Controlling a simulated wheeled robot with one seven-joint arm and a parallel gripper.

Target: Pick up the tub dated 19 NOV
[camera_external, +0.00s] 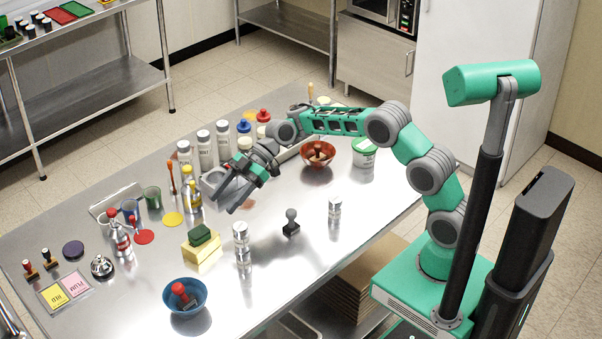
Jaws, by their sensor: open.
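My gripper (229,196) is open over the middle of the table, pointing down and left. It is well to the left of the tub, and I see nothing held between its fingers. My gripper and forearm hide part of the table behind them.
A red-brown bowl (318,155) stands left of the tub. White labelled bottles (205,150) stand behind my gripper. A sponge stack (201,247), a shaker (241,236), a dark stamp (291,224) and a blue bowl (185,299) stand nearer the front. The front right of the table is mostly clear.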

